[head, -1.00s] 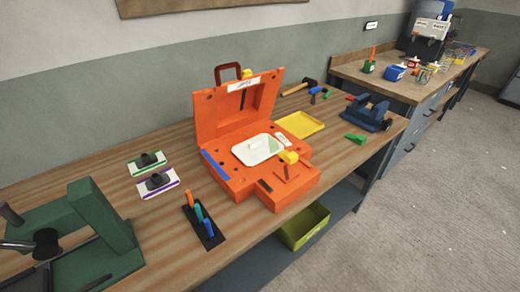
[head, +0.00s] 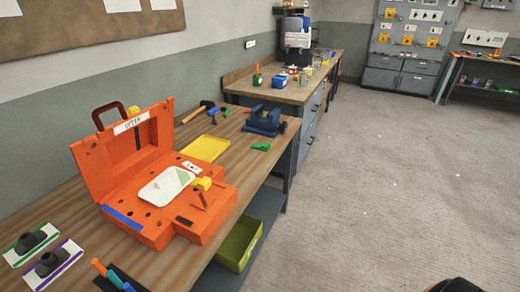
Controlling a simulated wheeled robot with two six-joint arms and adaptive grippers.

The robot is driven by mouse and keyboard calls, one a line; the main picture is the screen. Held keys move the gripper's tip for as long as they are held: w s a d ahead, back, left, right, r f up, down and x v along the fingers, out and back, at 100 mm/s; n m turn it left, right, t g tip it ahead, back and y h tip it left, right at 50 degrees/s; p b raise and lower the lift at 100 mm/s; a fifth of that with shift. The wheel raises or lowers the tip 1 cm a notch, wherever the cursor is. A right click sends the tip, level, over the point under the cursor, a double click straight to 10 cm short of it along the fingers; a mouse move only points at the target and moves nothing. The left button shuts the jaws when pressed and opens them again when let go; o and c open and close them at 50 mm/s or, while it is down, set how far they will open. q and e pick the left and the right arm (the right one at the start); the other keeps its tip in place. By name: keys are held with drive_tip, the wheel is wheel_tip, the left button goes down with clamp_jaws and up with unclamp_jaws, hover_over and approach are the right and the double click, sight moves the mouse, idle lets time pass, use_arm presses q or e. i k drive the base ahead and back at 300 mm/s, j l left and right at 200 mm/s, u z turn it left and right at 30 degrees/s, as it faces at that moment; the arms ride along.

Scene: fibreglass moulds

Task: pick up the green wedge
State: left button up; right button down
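A small green piece (head: 261,146) that looks like the green wedge lies on the wooden workbench (head: 221,156) near its right edge, just in front of the blue vise (head: 264,122). A second small green item (head: 225,112) lies farther back, beside a hammer (head: 205,107); I cannot tell its exact shape. Neither of my grippers shows in the head view.
An open orange mould case (head: 150,219) fills the bench's middle, with a yellow tray (head: 205,149) behind it. A yellow-green bin (head: 239,245) sits on the lower shelf. A second bench (head: 290,92) stands beyond. The floor (head: 385,190) at right is clear.

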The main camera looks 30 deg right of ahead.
sight(264, 147)
drive_tip(key=l+u, duration=0.15)
drive_tip(key=u, duration=0.2)
drive_tip(key=l+u, duration=0.15)
drive_tip(key=u, duration=0.2)
drive_tip(key=l+u, duration=0.2)
drive_tip(key=u, duration=0.15)
drive_tip(key=l+u, duration=0.1)
drive_tip(key=l, duration=0.35)
drive_tip(key=l+u, duration=0.1)
drive_tip(key=l, duration=0.35)
drive_tip(key=k+l+u, duration=0.1)
drive_tip(key=l, duration=0.3)
drive_tip(key=k+l+u, duration=0.1)
drive_tip(key=l, duration=0.35)
drive_tip(key=k+l+u, duration=0.1)
drive_tip(key=l, duration=0.35)
drive_tip(key=k+l+u, duration=0.1)
drive_tip(key=l, duration=0.3)
drive_tip(key=k+l, duration=0.1)
drive_tip(key=l, duration=0.3)
drive_tip(key=l+u, duration=0.05)
